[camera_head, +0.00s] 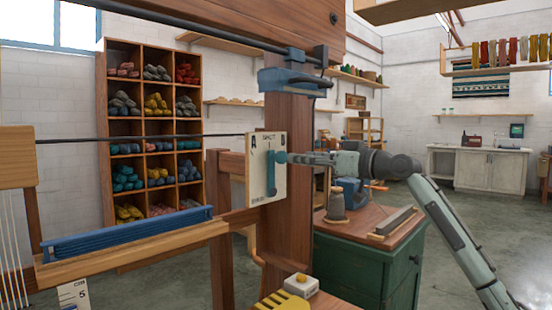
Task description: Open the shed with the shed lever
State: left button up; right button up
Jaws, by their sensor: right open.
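The blue shed lever (271,178) is mounted on a pale plate (256,190) on the loom's wooden post (291,232). The lever stands roughly upright. The plate has small lettering at top and bottom that seems to read SHUT at the top. My right gripper (293,158) reaches in from the right, with its fingertips at the lever's upper end and rounded knob (281,157). It is open; I cannot tell whether it touches the knob or has it between the fingers. My left gripper is not in view.
The loom's beam with a blue bar (130,236) lies at the left. A green cabinet (345,265) with a wooden top stands behind the post, below my right arm. A yellow comb-like object (282,300) and a small white box (301,285) sit at the bottom. Wool shelves (152,140) stand behind.

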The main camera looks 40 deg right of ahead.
aim_at(284, 157)
jog(key=w, duration=0.2)
jog(key=w+p, duration=0.1)
jog(key=w, duration=0.1)
jog(key=w+p, duration=0.1)
jog(key=shift+w+a+r, duration=0.1)
jog(key=shift+w+a, duration=0.15)
jog(key=shift+w, duration=0.15)
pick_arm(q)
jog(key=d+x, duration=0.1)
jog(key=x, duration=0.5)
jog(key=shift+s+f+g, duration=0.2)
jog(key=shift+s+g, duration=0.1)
pick_arm(e)
jog(key=shift+w, duration=0.6)
jog(key=shift+f, duration=0.2)
grip_shut()
